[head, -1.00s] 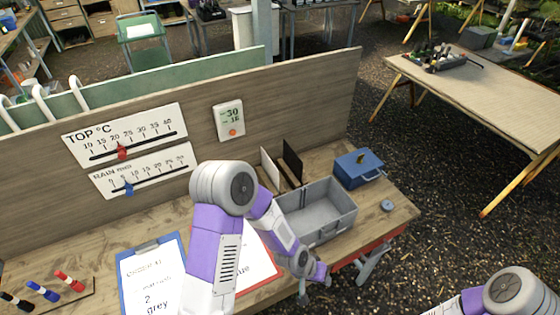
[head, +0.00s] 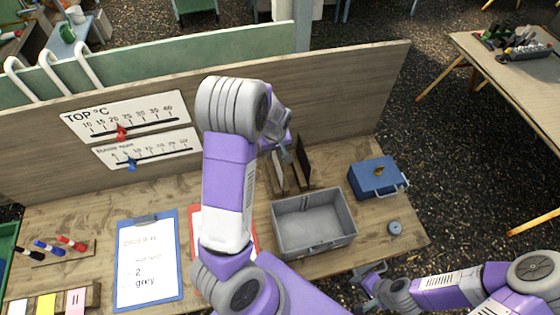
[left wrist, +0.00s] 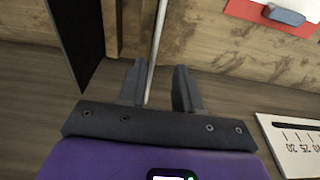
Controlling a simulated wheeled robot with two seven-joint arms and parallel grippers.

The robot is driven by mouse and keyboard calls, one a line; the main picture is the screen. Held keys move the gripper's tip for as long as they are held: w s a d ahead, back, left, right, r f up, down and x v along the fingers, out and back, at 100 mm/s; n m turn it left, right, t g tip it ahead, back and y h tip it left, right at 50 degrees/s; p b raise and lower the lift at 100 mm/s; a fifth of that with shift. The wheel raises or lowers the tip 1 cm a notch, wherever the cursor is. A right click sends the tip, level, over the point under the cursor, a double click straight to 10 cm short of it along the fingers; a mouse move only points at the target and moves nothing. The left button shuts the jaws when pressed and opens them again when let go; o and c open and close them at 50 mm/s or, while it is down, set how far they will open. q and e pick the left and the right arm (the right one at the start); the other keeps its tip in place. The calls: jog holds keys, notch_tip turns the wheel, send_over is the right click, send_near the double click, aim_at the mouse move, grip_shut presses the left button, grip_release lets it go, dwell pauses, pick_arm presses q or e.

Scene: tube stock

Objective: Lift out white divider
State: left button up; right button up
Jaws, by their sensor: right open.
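The white divider (head: 277,173) stands upright in a wooden holder at the back of the bench, beside the black divider (head: 304,156). My left gripper (head: 284,156) is over the white divider and partly hides it in the head view. In the left wrist view the white divider (left wrist: 157,45) is seen edge-on between the open fingers of my left gripper (left wrist: 158,78), closer to the left finger. The black divider (left wrist: 78,40) is outside the fingers at the left. My right gripper (head: 370,275) is open and empty at the bench's front edge.
An empty grey bin (head: 313,248) sits in front of the dividers. A blue box (head: 376,180) and a small round grey object (head: 395,228) are to its right. A blue clipboard (head: 148,292) reads "2 grey". A back panel (head: 350,95) rises behind.

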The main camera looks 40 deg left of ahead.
aim_at(276, 160)
pick_arm(q)
jog(key=f, duration=0.4)
jog(key=w+f, duration=0.1)
jog(key=f, duration=0.1)
jog(key=shift+f+p, duration=0.3)
jog(key=shift+p, duration=0.05)
grip_shut()
